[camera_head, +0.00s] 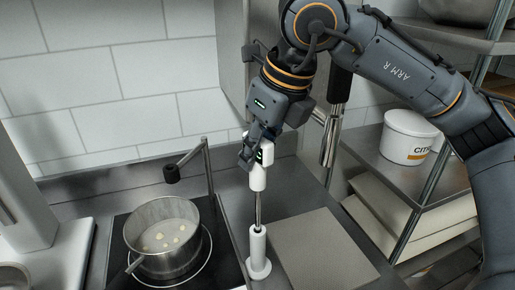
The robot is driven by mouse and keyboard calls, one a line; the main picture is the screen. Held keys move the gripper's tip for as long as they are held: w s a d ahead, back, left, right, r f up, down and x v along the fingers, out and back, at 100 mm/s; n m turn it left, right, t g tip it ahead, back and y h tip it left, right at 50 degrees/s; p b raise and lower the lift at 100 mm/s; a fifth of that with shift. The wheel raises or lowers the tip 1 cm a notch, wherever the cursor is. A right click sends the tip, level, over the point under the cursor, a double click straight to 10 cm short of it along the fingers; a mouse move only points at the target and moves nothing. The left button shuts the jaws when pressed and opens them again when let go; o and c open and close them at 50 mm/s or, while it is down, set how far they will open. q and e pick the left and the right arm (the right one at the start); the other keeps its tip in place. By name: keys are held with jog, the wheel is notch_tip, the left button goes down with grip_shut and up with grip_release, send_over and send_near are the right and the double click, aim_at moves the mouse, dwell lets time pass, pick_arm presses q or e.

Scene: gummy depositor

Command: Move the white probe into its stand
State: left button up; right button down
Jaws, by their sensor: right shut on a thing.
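The white stand (258,252) is a narrow tube on a round base, on the counter directly below the probe. The rod's lower end meets the top of the stand; how deep it sits inside is hidden. My left gripper is not in view.
A steel pot (163,262) with pale pieces in it sits on the black hob left of the stand. A black-tipped bent arm (172,173) rises behind it. A grey mat (318,250) lies right of the stand. A shelf at the right holds a white tub (405,137).

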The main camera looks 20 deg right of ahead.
aim_at(257, 177)
jog(key=shift+f+b, duration=2.5)
jog(key=shift+f, duration=0.4)
jog(key=shift+r, duration=0.1)
jog(key=c, duration=1)
grip_release()
jog(key=v, duration=1.2)
